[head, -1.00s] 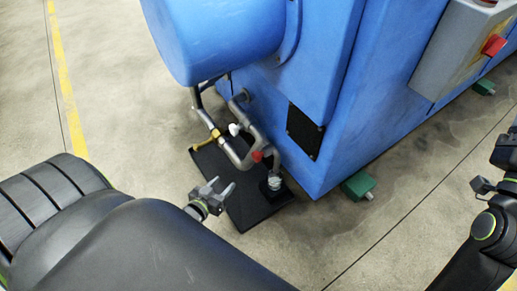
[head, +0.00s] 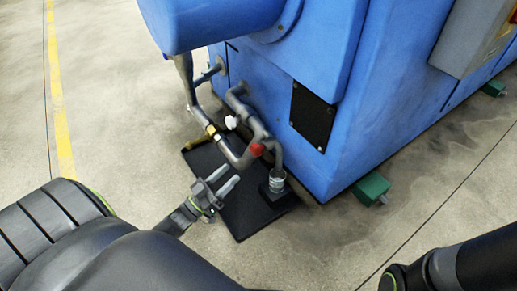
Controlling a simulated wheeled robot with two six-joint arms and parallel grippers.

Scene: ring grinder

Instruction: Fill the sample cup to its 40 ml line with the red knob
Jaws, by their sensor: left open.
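The red knob (head: 257,150) sits on the grey pipework at the blue machine's lower side. The clear sample cup (head: 277,180) stands upright on a small black stand, under the end of a pipe. Its level and its 40 ml line are too small to make out. My left gripper (head: 232,182) is open and empty, to the left of the cup and a little below the red knob, apart from both. Its two fingers point up and right towards the pipes. My right arm (head: 440,270) shows at the lower right, but its gripper is not in view.
A white knob (head: 231,122) sits on the pipes left of the red one. A black mat (head: 240,222) lies under the pipes. The blue machine (head: 370,100) fills the top middle, with green feet (head: 371,189). Open concrete floor (head: 100,150) lies to the left.

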